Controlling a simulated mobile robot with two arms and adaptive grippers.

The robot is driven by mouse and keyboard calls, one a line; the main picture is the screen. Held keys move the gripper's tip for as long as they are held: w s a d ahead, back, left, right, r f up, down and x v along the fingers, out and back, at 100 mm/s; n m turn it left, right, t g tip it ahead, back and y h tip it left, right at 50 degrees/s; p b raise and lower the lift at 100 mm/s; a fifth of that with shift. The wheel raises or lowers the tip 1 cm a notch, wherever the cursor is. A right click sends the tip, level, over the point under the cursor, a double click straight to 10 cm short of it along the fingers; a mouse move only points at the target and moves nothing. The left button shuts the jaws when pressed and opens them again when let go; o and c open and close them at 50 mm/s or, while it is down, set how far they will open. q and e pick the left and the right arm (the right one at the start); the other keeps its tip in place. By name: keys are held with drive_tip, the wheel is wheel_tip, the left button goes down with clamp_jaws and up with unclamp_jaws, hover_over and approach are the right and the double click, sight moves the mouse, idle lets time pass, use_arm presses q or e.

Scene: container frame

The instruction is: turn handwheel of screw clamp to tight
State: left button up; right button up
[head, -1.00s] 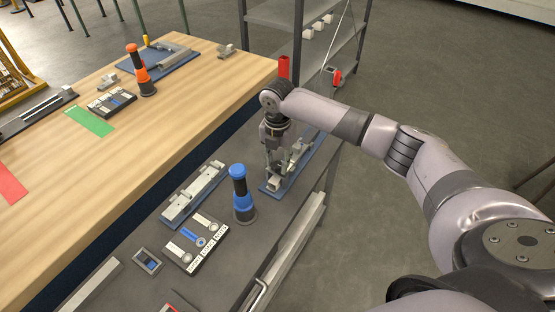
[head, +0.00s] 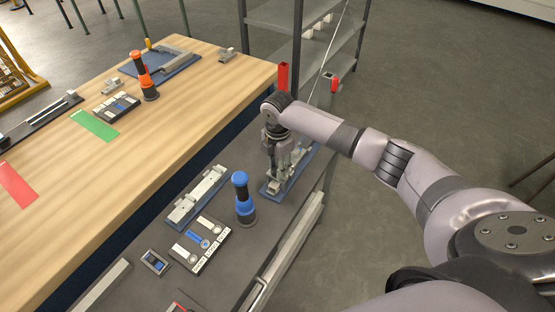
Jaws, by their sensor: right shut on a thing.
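The screw clamp is a grey metal fixture on a blue base plate (head: 272,191), on the dark bench top in the middle of the head view. My right gripper (head: 277,176) comes down from above onto the near-left part of this fixture. It is shut on a small part there, which appears to be the handwheel. The fingers and wrist hide most of that part, so its angle cannot be read. More of the clamp's grey metal (head: 299,155) shows beyond the fingers. My left gripper is not in view.
A blue and black handled tool (head: 241,200) stands close to the left of the clamp. Another grey fixture (head: 197,195) and a labelled box (head: 200,244) lie further left. A red upright piece (head: 283,76) stands behind my right wrist, near the shelf (head: 290,16).

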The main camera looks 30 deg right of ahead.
drive_tip(key=m+p, duration=0.1)
drive_tip(key=m, duration=0.1)
drive_tip(key=m+p, duration=0.2)
drive_tip(key=shift+s+r+m, duration=0.1)
drive_tip(key=shift+r+m, duration=0.1)
drive_tip(key=shift+m, duration=0.1)
drive_tip(key=shift+m+p, duration=0.6)
drive_tip(key=shift+m, duration=0.4)
drive_tip(key=shift+f+m, duration=0.1)
drive_tip(key=shift+m, duration=0.8)
drive_tip(key=m, duration=0.4)
drive_tip(key=shift+s+f+p, duration=0.1)
drive_tip(key=shift+p, duration=0.2)
drive_tip(key=m, duration=0.4)
drive_tip(key=shift+a, duration=0.1)
drive_tip(key=m, duration=0.7)
drive_tip(key=shift+a, duration=0.1)
drive_tip(key=m, duration=0.6)
drive_tip(key=shift+a+m, duration=0.1)
drive_tip(key=shift+m, duration=0.3)
drive_tip(key=m, duration=0.7)
drive_tip(key=shift+w, duration=0.2)
drive_tip(key=m, duration=0.6)
drive_tip(key=shift+w+m, duration=0.1)
drive_tip(key=shift+m, duration=0.2)
drive_tip(key=m, duration=0.5)
drive_tip(key=shift+w+m, duration=0.1)
drive_tip(key=shift+m, duration=0.2)
